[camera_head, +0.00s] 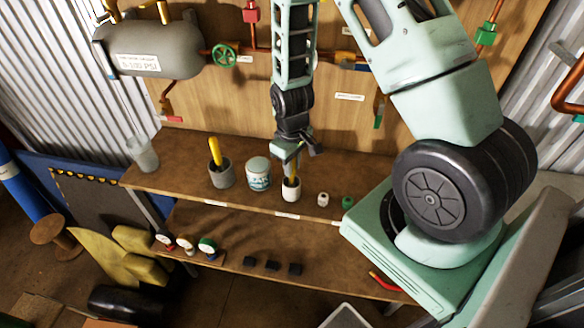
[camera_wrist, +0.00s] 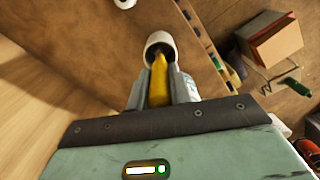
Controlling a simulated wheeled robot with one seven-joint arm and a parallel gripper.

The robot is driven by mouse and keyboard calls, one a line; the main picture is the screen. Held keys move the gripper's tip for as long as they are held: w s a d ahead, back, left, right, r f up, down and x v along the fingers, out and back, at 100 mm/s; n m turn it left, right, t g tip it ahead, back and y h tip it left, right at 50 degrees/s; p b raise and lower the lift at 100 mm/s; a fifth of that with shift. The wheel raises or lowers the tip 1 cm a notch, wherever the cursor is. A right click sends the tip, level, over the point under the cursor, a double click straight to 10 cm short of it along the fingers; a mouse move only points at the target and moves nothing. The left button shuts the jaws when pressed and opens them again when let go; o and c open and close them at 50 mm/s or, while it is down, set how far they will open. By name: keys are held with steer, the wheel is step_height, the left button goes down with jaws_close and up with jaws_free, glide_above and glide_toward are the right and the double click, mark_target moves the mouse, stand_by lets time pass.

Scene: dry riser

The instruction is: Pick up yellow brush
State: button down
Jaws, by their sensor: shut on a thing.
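A yellow brush handle (camera_head: 292,181) stands in a small white cup (camera_head: 290,192) on the upper wooden shelf. My gripper (camera_head: 291,166) is over the cup and shut on this handle. In the wrist view, the yellow brush (camera_wrist: 158,80) lies between the two fingers of my gripper (camera_wrist: 162,92), and its far end reaches into the white cup (camera_wrist: 160,44). The brush's lower end is hidden inside the cup. Another yellow handle (camera_head: 214,151) stands tilted in a grey cup (camera_head: 222,174) further left.
A white and teal jar (camera_head: 258,174) stands just left of the white cup. A small white piece (camera_head: 323,199) and a green piece (camera_head: 348,202) lie to its right. A clear glass (camera_head: 143,155) is at the left end. A wooden panel with pipes stands behind.

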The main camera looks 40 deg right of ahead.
step_height(320, 180, up, 9)
steer(key=shift+b, duration=0.95)
stand_by(1.2)
steer(key=w+a+r+p, duration=0.3)
steer(key=w+a+r, duration=0.1)
steer(key=w, duration=0.6)
steer(key=shift+a+f+b, duration=0.1)
steer(key=shift+f+b, duration=2.05)
steer(key=shift+f, duration=0.65)
steer(key=shift+f+b, duration=0.3)
steer(key=shift+f, duration=0.25)
step_height(320, 180, up, 7)
steer(key=p, duration=0.5)
